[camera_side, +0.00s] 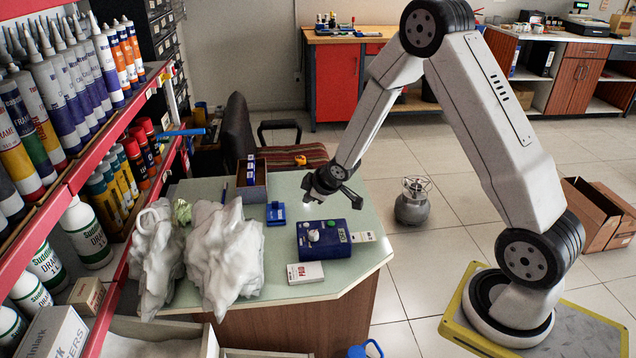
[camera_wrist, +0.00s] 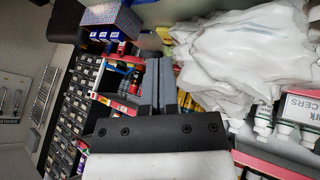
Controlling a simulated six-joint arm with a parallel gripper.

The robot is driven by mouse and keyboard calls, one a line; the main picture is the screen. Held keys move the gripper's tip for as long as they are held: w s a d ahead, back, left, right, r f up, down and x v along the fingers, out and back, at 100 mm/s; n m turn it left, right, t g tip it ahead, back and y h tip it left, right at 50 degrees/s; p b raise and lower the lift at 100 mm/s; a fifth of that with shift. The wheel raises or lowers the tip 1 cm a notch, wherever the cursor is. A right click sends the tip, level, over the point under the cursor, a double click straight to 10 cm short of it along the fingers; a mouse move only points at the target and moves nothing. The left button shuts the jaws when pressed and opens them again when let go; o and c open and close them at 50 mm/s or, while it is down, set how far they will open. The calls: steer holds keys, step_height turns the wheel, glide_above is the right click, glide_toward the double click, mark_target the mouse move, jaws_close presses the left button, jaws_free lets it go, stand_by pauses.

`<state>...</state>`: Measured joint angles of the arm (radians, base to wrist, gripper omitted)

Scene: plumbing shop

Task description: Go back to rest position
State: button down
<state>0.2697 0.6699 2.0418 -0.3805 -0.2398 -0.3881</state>
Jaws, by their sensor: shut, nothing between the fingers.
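My gripper (camera_side: 322,200) is above the pale green counter (camera_side: 354,276), near its back edge, to the upper right of the blue box with knobs (camera_side: 324,239). In the wrist view my gripper (camera_wrist: 159,62) shows its two dark fingers side by side, touching, with nothing between them. The gripper is clear of the counter top, as far as the side view shows.
White crumpled bags (camera_side: 232,257) stand on the counter's left. A blue card holder (camera_side: 276,212), an open box (camera_side: 252,185) and a white card box (camera_side: 305,272) lie there too. Red-edged shelves (camera_side: 75,185) hold tubes at left. A grey gas canister (camera_side: 412,206) stands on the floor.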

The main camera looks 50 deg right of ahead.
steer(key=s+a+r+m+g, duration=0.2)
steer(key=s+a, duration=0.4)
steer(key=s, duration=0.4)
steer(key=s+a+r+m+g+y, duration=0.1)
steer(key=s+a+r+m+g, duration=0.2)
steer(key=s, duration=0.7)
step_height(320, 180, up, 3)
steer(key=a+m, duration=0.1)
steer(key=a, duration=0.1)
steer(key=shift+a+r, duration=0.15)
steer(key=shift+a, duration=0.2)
